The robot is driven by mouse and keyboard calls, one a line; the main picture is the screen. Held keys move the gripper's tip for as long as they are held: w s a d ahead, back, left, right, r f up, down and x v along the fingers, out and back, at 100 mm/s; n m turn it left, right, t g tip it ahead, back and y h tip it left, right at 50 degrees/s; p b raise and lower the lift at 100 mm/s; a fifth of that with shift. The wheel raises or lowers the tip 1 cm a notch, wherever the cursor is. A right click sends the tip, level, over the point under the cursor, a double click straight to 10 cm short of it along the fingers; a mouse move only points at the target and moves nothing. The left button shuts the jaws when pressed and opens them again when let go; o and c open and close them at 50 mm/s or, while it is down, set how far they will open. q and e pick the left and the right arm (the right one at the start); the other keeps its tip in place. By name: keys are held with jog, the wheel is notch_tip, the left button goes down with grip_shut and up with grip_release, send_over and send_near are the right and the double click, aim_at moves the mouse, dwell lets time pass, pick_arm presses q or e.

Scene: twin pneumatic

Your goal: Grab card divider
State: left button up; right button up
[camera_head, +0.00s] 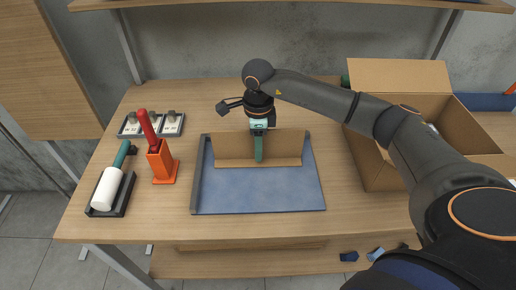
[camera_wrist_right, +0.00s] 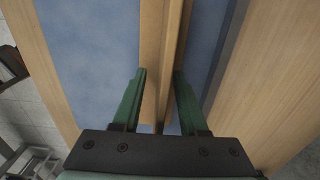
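The card divider (camera_head: 230,145) is a tan folded cardboard piece with an upright wall and a flat front strip, standing in a shallow blue-floored tray (camera_head: 256,193). My right gripper (camera_head: 259,150) points down over the middle of the wall, with one green finger in front; the other is hidden behind it. In the right wrist view the divider (camera_wrist_right: 152,50) runs between the two green fingers of the gripper (camera_wrist_right: 159,72), which are apart, with a gap beside the left finger. Contact at the right finger is unclear. My left gripper is not in view.
An open cardboard box (camera_head: 378,165) stands at the right under my arm. At the left are an orange holder (camera_head: 162,166) with a red-handled tool, a white roller (camera_head: 107,188) in a dark tray, and a rack (camera_head: 152,125). The wooden table's front strip is clear.

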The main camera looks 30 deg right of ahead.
grip_shut()
jog(key=shift+r, duration=0.1)
dwell(0.6)
